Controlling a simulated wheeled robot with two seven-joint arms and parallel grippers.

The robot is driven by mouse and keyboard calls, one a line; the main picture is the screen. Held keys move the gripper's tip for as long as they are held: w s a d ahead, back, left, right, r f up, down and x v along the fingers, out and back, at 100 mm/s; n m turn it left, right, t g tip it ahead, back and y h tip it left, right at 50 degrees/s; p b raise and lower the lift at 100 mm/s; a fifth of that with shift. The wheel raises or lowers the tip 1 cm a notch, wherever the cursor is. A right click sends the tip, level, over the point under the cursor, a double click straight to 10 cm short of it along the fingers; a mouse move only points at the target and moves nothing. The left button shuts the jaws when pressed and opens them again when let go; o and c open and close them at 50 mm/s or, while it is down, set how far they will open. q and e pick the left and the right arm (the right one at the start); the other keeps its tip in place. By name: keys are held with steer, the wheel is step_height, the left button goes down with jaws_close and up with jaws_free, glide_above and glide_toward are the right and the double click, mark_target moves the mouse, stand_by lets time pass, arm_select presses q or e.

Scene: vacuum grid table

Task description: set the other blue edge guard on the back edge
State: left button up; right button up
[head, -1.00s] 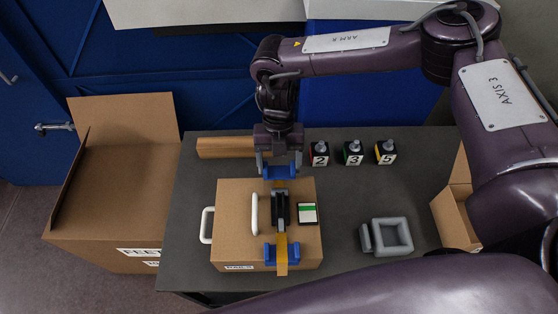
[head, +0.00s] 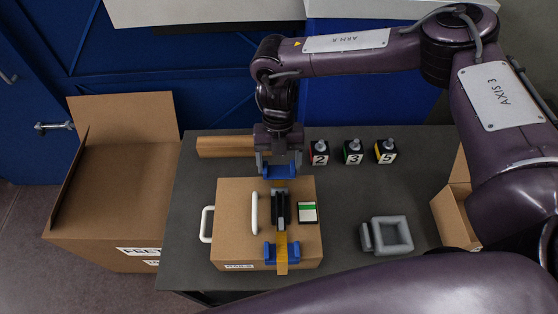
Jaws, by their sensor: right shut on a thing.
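A cardboard box (head: 232,215) lies on the dark table, with a yellow strap (head: 281,264) across its top. One blue edge guard (head: 268,253) sits on the box's front edge, around the strap. My right gripper (head: 279,168) is shut on the other blue edge guard (head: 280,172), at the box's back edge where the strap ends. Whether this guard touches the box edge I cannot tell. A black buckle (head: 281,207) sits on the strap in the middle of the box top. My left gripper is not in view.
Several numbered black blocks (head: 353,153) stand at the back right. A wooden bar (head: 226,146) lies behind the box. Grey frame pieces (head: 390,235) lie to the right. Open cartons stand at the left (head: 115,195) and right (head: 453,212).

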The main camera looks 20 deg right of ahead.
mark_target(279, 169)
steer(key=shift+f+b, duration=1.25)
steer(key=shift+f, duration=0.7)
steer(key=o, duration=1)
steer(key=shift+o, duration=0.2)
steer(key=shift+r, duration=0.1)
steer(key=shift+w+r, duration=0.2)
steer(key=shift+r, duration=0.05)
steer(key=b+v, duration=0.2)
steer(key=v, duration=0.5)
steer(key=shift+s, duration=0.15)
